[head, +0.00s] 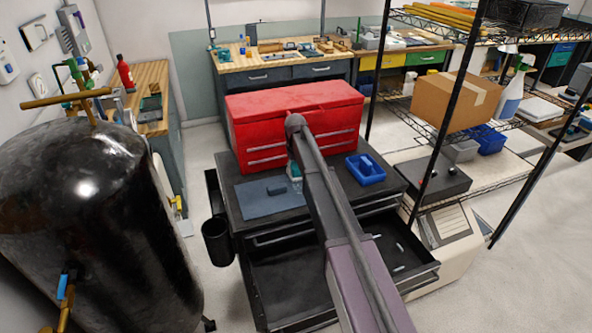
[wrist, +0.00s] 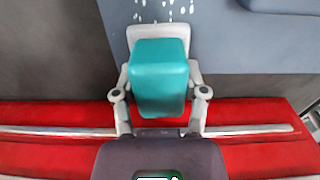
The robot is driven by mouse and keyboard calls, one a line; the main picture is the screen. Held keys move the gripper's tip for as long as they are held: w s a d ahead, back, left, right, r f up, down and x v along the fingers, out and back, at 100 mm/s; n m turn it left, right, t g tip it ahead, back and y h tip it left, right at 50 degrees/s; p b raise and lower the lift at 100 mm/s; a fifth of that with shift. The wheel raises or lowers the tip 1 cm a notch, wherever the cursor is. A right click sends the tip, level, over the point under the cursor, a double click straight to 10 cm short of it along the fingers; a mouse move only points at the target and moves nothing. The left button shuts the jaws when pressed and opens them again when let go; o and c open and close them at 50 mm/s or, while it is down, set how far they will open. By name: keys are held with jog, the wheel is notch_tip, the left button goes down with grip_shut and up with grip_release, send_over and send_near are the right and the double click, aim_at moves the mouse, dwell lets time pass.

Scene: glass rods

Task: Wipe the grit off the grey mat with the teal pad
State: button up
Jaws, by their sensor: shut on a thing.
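My gripper (wrist: 160,88) is shut on the teal pad (wrist: 160,62), with a finger on either side of it. The grey mat (wrist: 235,45) lies on the black cart top, and the pad is over its edge near the red chest. I cannot tell whether the pad touches the mat. White grit (wrist: 163,12) is scattered on the mat just beyond the pad. In the head view the mat (head: 258,206) is left of my arm, and the teal pad (head: 295,170) is partly hidden by it. No grit can be made out there.
A red tool chest (head: 290,105) stands directly behind the mat. A blue tray (head: 366,175) is right of my arm. Below, a cart drawer (head: 285,275) is open. A black tank (head: 80,200) stands at left.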

aim_at(299, 178)
jog(key=shift+w+a+f, duration=0.1)
jog(key=shift+w, duration=0.1)
jog(key=shift+s, duration=0.1)
jog(key=shift+s+f, duration=0.1)
jog(key=shift+s, duration=0.25)
grip_shut()
jog(key=shift+s+d, duration=0.3)
jog(key=shift+s, duration=0.35)
jog(key=shift+s+d, duration=0.3)
jog(key=shift+s, duration=0.3)
jog(key=shift+s+d+f, duration=0.1)
jog(key=shift+s+d, duration=0.2)
jog(key=shift+s, duration=0.6)
jog(key=shift+s+d, duration=0.25)
jog(key=shift+s, duration=0.65)
